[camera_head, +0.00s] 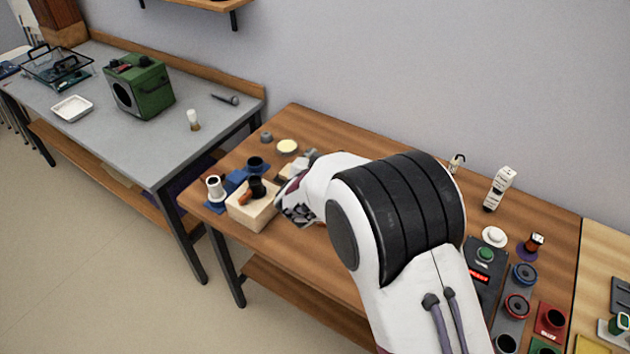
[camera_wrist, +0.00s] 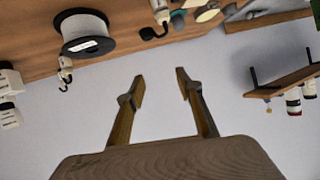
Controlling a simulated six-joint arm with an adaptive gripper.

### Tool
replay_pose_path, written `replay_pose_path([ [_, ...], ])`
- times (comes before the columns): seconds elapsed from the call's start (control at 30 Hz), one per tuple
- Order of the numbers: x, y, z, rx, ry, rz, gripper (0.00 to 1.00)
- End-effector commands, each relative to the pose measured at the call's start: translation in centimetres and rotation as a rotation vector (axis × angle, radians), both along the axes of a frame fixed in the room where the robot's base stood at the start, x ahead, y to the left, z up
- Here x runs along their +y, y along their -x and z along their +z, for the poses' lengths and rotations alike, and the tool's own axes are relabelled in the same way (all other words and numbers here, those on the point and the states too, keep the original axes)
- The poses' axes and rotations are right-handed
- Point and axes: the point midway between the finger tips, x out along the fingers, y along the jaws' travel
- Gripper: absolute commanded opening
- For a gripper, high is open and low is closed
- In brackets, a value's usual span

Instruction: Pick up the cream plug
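I cannot say for sure which item is the cream plug. A small cream piece with a dark hook-like part (camera_head: 457,163) stands at the table's back edge, and it also shows in the wrist view (camera_wrist: 65,70). Another cream piece (camera_wrist: 160,12) beside a black curved part is cut off at the top of the wrist view. My gripper (camera_wrist: 160,82) is open, with nothing between its fingers. In the head view my gripper (camera_head: 297,208) is partly hidden by my arm, close to the right of a wooden block (camera_head: 252,212).
A spool (camera_wrist: 86,36) shows in the wrist view. Blue parts and a white spool-like piece (camera_head: 214,187) stand around the block. A cream disc (camera_head: 287,146) lies behind. A cream upright block (camera_head: 499,188) and button boxes stand at right. The wall shelf (camera_head: 207,4) is overhead.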

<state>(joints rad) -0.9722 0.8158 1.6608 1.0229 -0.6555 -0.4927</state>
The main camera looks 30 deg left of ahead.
Motion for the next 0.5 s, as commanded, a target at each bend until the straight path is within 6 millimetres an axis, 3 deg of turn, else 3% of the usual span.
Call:
replay_pose_path([
  [0.23,2.2,2.5,-5.3,-0.046,0.057,-0.033,0.36],
  [0.5,2.9,4.0,-8.1,-0.08,0.094,-0.06,0.36],
])
